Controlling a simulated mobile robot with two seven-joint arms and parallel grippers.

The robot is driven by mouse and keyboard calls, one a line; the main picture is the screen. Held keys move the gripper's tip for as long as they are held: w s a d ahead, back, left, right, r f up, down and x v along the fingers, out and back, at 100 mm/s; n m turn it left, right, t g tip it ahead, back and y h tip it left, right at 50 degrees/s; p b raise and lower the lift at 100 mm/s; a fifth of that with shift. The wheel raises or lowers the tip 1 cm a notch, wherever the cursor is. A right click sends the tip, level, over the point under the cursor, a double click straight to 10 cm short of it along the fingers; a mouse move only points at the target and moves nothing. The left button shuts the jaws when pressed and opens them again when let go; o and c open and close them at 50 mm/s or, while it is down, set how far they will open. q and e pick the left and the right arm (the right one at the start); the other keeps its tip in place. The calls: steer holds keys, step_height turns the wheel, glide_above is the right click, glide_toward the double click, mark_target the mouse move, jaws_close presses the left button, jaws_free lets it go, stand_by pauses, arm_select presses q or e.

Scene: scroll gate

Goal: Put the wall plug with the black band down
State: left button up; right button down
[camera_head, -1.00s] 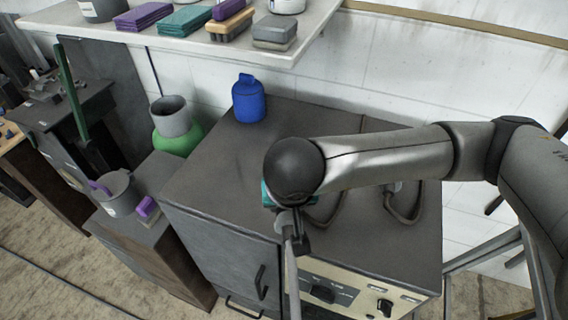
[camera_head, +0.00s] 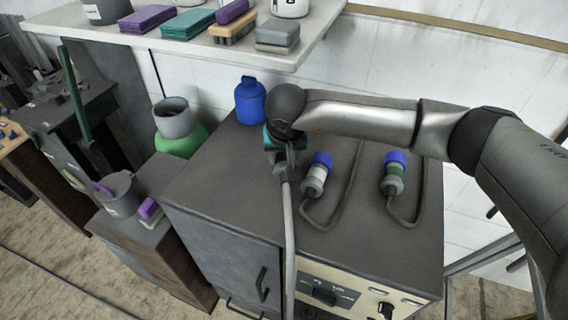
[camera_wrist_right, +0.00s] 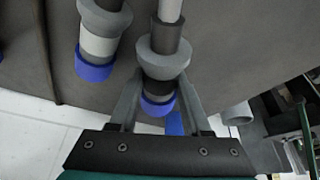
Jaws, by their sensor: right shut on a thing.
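My right gripper (camera_head: 284,162) is over the left part of the grey cabinet top, seen from behind and above. In the right wrist view its two fingers (camera_wrist_right: 158,88) are closed around the wall plug with the black band (camera_wrist_right: 159,88), which has a grey collar and a blue end. In the head view the hand mostly hides this plug, and its grey cable (camera_head: 289,235) runs down past the cabinet front. I cannot tell whether the plug touches the top. My left gripper is not in view.
A plug with a white band (camera_head: 316,175) and one with a green band (camera_head: 394,171) lie to the right on the cabinet top (camera_head: 222,180), with cables. A blue bottle (camera_head: 250,101) stands at the back left. The top's left front is clear.

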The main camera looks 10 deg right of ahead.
step_height(320, 180, down, 2)
steer(key=shift+f, duration=0.25)
steer(key=shift+f+b, duration=0.4)
steer(key=shift+b, duration=0.1)
steer(key=shift+c, duration=1.8)
jaws_free()
steer(key=shift+r+p, duration=0.4)
steer(key=shift+p, duration=0.05)
steer(key=p+v, duration=0.1)
steer(key=v, duration=1.1)
steer(key=shift+s+a, duration=0.1)
